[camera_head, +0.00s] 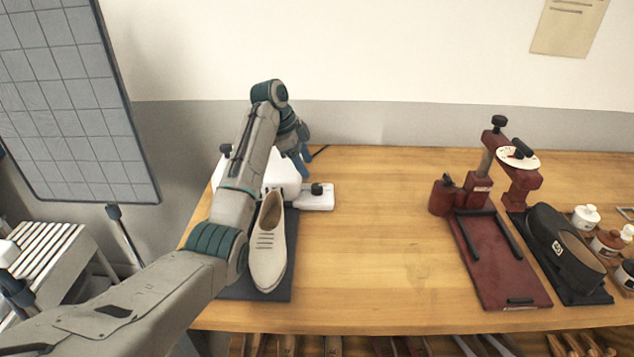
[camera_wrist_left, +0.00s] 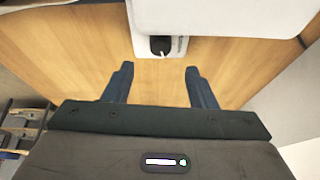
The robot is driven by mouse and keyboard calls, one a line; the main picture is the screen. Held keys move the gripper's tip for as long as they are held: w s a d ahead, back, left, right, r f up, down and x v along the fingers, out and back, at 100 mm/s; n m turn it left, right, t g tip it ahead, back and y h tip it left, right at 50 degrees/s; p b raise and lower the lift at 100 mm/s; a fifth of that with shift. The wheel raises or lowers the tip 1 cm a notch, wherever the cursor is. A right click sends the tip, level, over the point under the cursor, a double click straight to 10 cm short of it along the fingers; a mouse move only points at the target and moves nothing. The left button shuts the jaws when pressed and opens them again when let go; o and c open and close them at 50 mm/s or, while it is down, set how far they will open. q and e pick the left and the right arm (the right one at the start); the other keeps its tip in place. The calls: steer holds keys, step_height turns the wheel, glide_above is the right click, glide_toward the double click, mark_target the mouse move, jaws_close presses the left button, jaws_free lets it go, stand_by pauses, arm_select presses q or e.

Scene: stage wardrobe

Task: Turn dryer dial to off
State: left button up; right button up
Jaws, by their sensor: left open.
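The white dryer (camera_head: 284,172) stands at the back left of the wooden table, partly hidden behind my left arm. Its black dial (camera_head: 316,188) sits on a white foot (camera_head: 318,202) at the dryer's right. In the left wrist view the dial (camera_wrist_left: 160,44) shows near the top centre, below the white dryer body (camera_wrist_left: 220,14). My left gripper (camera_head: 301,163) is open and empty, with blue fingers, just behind and above the dial. In the wrist view the dial lies beyond the gap between the fingertips (camera_wrist_left: 159,70), apart from them. My right gripper is not in view.
A cream shoe (camera_head: 267,245) lies on a dark mat (camera_head: 258,292) in front of the dryer, beside my left arm. The table's middle is clear.

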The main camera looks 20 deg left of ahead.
mark_target(317, 186)
arm_select(q)
steer(key=p+x, duration=0.1)
steer(key=x, duration=0.5)
steer(key=shift+w+d+f, duration=0.1)
steer(key=shift+f, duration=0.05)
steer(key=shift+d+f, duration=0.2)
steer(key=shift+f, duration=0.45)
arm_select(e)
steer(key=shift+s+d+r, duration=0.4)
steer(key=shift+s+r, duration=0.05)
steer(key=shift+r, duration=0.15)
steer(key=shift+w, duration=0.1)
